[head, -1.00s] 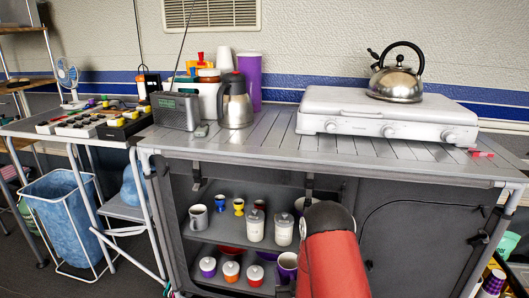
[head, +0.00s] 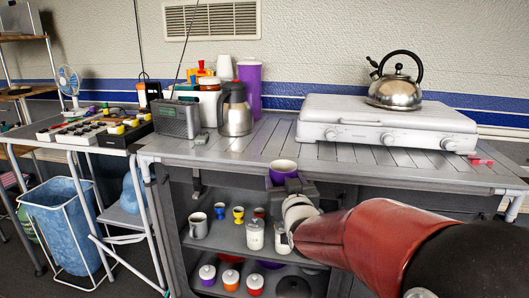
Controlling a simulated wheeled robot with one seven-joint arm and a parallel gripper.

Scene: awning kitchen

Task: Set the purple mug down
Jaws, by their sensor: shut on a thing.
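The purple mug (head: 283,168) is upright at the front edge of the slatted grey countertop (head: 230,150). My gripper (head: 288,183) is shut on it from the front. The gripper hides part of the mug, and I cannot tell whether its base touches the countertop. My red arm reaches in from the lower right, in front of the cabinet.
A white stove (head: 388,125) with a kettle (head: 395,82) stands at the back right. A radio (head: 177,119), a steel jug (head: 235,112) and a purple cup (head: 250,88) stand at the back left. The countertop's middle is clear. Open shelves (head: 222,238) below hold mugs and jars.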

